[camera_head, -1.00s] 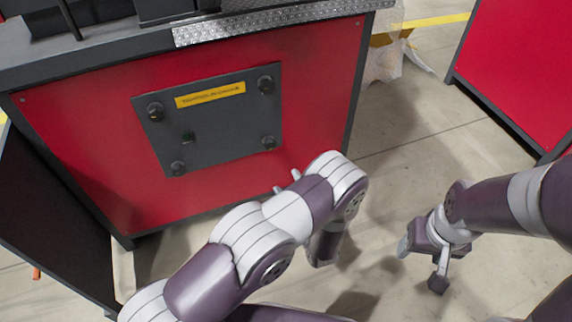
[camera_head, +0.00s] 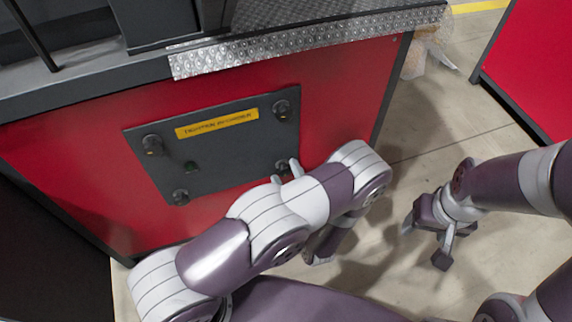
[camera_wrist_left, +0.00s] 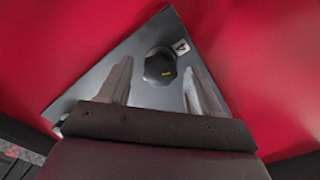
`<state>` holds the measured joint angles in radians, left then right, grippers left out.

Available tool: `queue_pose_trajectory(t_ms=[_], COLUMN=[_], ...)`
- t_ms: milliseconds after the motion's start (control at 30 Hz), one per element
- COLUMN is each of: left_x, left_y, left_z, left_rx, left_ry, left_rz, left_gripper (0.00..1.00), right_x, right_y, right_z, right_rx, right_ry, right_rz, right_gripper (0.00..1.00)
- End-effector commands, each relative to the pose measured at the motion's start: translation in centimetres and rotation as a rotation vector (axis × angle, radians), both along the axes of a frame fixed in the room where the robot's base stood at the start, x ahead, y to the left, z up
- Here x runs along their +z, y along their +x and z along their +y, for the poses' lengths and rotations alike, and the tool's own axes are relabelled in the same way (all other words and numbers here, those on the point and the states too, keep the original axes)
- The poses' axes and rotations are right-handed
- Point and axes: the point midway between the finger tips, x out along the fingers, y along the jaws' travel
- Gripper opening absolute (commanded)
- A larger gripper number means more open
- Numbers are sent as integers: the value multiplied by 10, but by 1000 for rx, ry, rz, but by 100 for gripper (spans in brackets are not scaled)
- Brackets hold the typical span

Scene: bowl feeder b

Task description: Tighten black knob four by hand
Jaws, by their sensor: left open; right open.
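Black knob four (camera_wrist_left: 160,66) is in the left wrist view, near a corner of the dark plate, with a "4" label beside it and a small yellow mark on its face. In the head view it is the plate's lower right knob (camera_head: 282,165), partly hidden by my fingers. My left gripper (camera_head: 287,174) is open, its fingertips close to the knob. In the left wrist view, its fingers (camera_wrist_left: 158,80) stand on either side of the knob, with gaps visible; contact cannot be told. My right gripper (camera_head: 428,239) is open and empty above the floor, away from the plate.
The dark plate (camera_head: 235,150) with a yellow label (camera_head: 217,124) sits on a red machine panel (camera_head: 335,90). Other black knobs stand at its upper left (camera_head: 153,145), upper right (camera_head: 282,109) and lower left (camera_head: 181,197). A metal tread ledge (camera_head: 300,42) overhangs above.

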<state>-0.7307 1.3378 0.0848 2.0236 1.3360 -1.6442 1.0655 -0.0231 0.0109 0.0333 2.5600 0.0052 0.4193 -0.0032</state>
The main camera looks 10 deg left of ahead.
Motion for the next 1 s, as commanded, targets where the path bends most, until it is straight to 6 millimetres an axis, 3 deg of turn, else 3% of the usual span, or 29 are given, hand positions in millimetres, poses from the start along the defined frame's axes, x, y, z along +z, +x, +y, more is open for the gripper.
queue_pose_trajectory(t_ms=[200, 400, 767, 1000], left_x=[0, 0, 1, 3], left_y=[0, 0, 0, 0], left_z=[0, 0, 0, 0], left_rx=[0, 0, 0, 0], left_ry=[0, 0, 41, 172], left_rz=[0, 0, 30, 118], left_gripper=[64, 8, 8, 8], right_x=[0, 0, 6, 19], right_y=[0, 0, 0, 0], right_z=[0, 0, 0, 0], right_rx=[0, 0, 0, 0], right_ry=[0, 0, 0, 0], right_rz=[0, 0, 0, 0], right_gripper=[64, 64, 64, 64])
